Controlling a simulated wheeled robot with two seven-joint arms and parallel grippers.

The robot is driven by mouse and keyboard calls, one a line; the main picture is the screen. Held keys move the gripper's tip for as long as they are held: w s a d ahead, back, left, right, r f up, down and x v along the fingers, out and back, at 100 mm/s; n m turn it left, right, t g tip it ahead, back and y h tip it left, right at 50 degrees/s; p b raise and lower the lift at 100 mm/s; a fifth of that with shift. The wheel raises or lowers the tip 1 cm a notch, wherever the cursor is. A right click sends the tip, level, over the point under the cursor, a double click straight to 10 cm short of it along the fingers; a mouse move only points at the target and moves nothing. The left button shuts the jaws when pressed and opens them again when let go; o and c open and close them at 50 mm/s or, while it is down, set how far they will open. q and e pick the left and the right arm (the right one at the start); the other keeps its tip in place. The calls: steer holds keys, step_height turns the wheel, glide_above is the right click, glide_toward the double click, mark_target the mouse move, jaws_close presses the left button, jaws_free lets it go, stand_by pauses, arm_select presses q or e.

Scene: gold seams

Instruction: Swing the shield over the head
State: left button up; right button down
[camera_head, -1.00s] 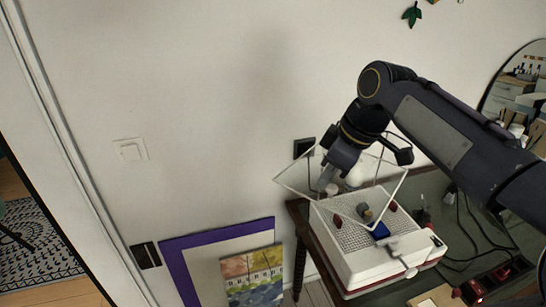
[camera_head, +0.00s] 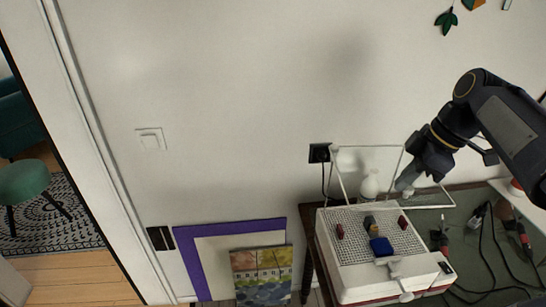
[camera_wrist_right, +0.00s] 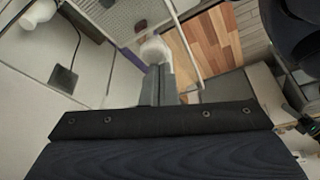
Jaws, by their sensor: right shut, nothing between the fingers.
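A thin white-edged, see-through frame, which looks like the shield (camera_head: 368,146), stands tilted over the back of a white machine (camera_head: 345,275) with a perforated bed. On the bed are two red knobs, a grey-and-yellow block (camera_head: 370,222) and a blue block (camera_head: 381,246). I cannot tell which part is the head. My right gripper (camera_head: 404,187) is shut and empty at the right part of the frame; whether it touches is unclear. In the right wrist view, the shut fingers (camera_wrist_right: 158,85) end at a pale rounded piece (camera_wrist_right: 155,48), beside a frame rod (camera_wrist_right: 186,50). My left gripper is not in view.
A white bottle (camera_head: 370,186) stands behind the bed. Cables and tools lie on the green tabletop (camera_head: 470,238) to the right. A black wall socket (camera_head: 319,152) is behind. A purple-framed picture (camera_head: 187,250) leans left of the table.

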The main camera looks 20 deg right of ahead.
steer(key=shift+w+d, duration=0.15)
steer(key=shift+d, duration=0.45)
steer(key=shift+w+d, duration=0.15)
steer(key=shift+d, duration=0.45)
steer(key=shift+a, duration=0.1)
